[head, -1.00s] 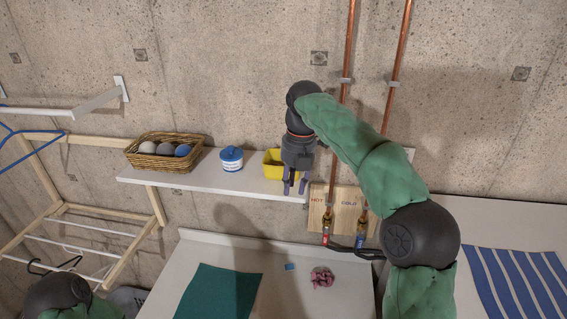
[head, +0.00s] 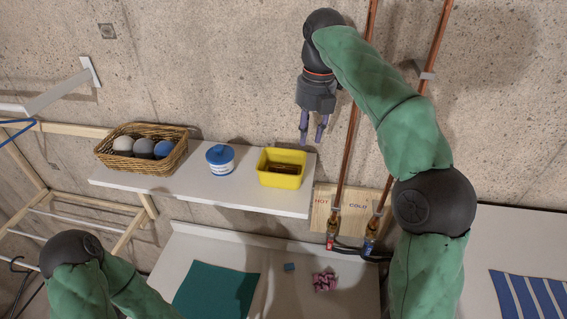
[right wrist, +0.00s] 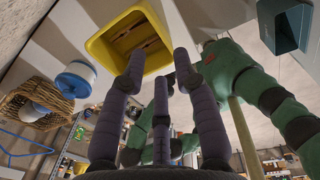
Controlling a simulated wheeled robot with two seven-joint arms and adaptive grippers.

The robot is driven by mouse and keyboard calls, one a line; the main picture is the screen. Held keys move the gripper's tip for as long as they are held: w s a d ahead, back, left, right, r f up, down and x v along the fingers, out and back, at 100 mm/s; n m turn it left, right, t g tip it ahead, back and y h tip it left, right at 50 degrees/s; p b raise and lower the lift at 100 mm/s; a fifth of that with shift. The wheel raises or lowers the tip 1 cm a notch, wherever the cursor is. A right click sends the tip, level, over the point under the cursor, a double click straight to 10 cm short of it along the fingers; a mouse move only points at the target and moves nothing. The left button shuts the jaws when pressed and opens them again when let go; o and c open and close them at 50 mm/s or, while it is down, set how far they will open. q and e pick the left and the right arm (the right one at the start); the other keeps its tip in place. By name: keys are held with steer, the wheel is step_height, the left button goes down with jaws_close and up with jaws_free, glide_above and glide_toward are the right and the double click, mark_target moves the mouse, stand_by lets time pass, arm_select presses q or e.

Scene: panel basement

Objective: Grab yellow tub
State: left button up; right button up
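The yellow tub (head: 279,182) stands upright on the white wall shelf, near its right end, with some brown pieces inside. My right gripper (head: 312,130) is above and to the right of the tub in the head view, fingers pointing down, spread and empty. In the right wrist view the tub (right wrist: 104,52) shows its open top beyond the fingertips, towards the left. I see no contact between the fingers (right wrist: 157,72) and the tub. My left arm shows at the lower left of the head view; its gripper is out of sight.
On the shelf (head: 235,195), a blue-lidded white jar (head: 220,165) stands left of the tub, and a wicker basket of balls (head: 165,163) farther left. Copper pipes (head: 355,120) run up the wall close to my right gripper. A counter with a green cloth (head: 215,290) lies below.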

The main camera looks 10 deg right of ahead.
steer(key=f, duration=0.6)
steer(key=a+f+b, duration=0.1)
steer(key=f, duration=0.2)
steer(key=shift+s+f, duration=0.15)
steer(key=shift+s, duration=0.2)
steer(key=shift+w+a+f, duration=0.1)
steer(key=shift+f, duration=0.45)
steer(key=shift+f, duration=0.3)
jaws_close()
